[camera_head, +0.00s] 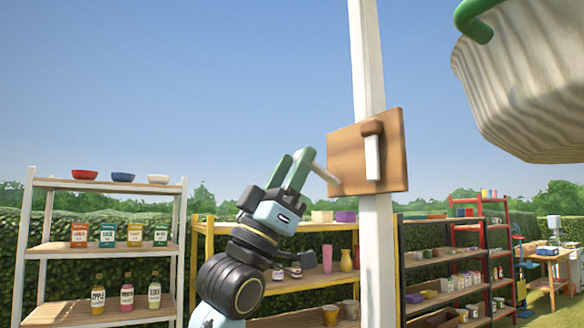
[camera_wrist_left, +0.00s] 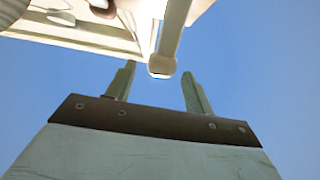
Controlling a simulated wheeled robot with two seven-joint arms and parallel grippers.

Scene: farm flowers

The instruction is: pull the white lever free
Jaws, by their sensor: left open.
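A wooden board (camera_head: 350,150) is fixed to a white post (camera_head: 366,60). On its front a white lever (camera_head: 372,158) hangs down from a brown mount. A second pale rod (camera_head: 326,174) sticks out at the board's left edge, toward my left gripper (camera_head: 296,166). My left gripper is open, left of the board, with its green fingers pointing up. In the left wrist view a pale bar with a rounded end (camera_wrist_left: 162,66) shows between the spread fingertips (camera_wrist_left: 158,84), with no visible grip on it. I cannot tell which rod this is. My right gripper is not in view.
A large pale basket (camera_head: 530,80) with a green handle hangs at the upper right. A white shelf (camera_head: 110,188) with bowls and bottles stands at the left. A yellow shelf (camera_head: 203,265) stands behind my left arm, and dark and red shelves stand right of the post.

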